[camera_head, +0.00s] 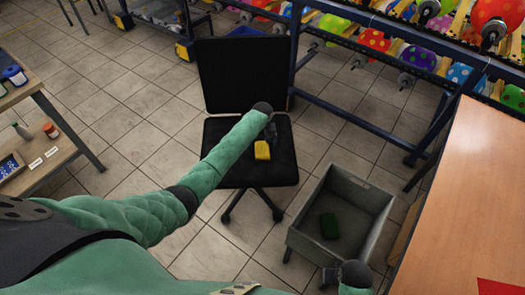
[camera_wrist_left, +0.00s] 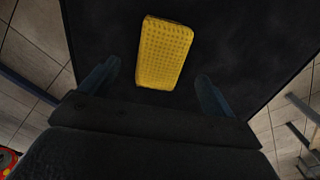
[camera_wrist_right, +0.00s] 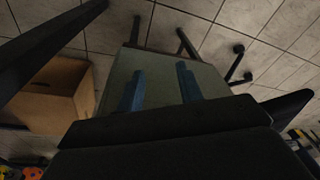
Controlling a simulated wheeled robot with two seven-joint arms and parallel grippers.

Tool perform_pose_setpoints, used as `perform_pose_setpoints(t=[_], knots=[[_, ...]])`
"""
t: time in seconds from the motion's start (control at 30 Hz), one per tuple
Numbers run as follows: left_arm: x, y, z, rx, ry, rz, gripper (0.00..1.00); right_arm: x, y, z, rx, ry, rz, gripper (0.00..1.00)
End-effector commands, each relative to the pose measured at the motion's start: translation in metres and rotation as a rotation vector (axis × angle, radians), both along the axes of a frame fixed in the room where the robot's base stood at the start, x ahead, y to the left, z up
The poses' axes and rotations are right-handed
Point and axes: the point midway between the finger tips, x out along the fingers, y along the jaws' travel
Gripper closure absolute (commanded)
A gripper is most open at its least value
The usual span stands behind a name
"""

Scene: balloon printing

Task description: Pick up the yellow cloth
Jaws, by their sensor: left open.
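The yellow cloth (camera_head: 262,150) lies on the black seat of the office chair (camera_head: 285,165). My left gripper (camera_head: 270,130) is over the seat, close to the cloth. In the left wrist view the yellow cloth (camera_wrist_left: 165,52) shows as a textured block just ahead of and between the parted fingers (camera_wrist_left: 157,80); the fingers are open and do not touch it.
A grey bin (camera_head: 375,200) with a dark green cloth (camera_head: 329,226) inside stands right of the chair. A wooden table (camera_head: 465,190) is at the right. Balloon racks stand behind, and a shelf (camera_head: 40,155) is at the left. The right wrist view shows a cardboard box (camera_wrist_right: 45,105).

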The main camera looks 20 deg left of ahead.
Motion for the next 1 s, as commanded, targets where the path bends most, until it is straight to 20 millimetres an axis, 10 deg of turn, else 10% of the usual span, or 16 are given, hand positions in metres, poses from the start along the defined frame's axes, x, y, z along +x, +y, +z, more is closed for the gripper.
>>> perform_pose_setpoints(t=[0.73,1.0], knots=[[0.002,0.001,-0.051,0.0,0.0,-0.001,0.11,-0.002,-0.002,-0.048,-0.007,0.005,0.0,0.64],[0.002,0.001,-0.051,0.0,0.0,-0.001,0.59,-0.002,-0.002,-0.048,-0.007,0.006,0.0,0.64]])
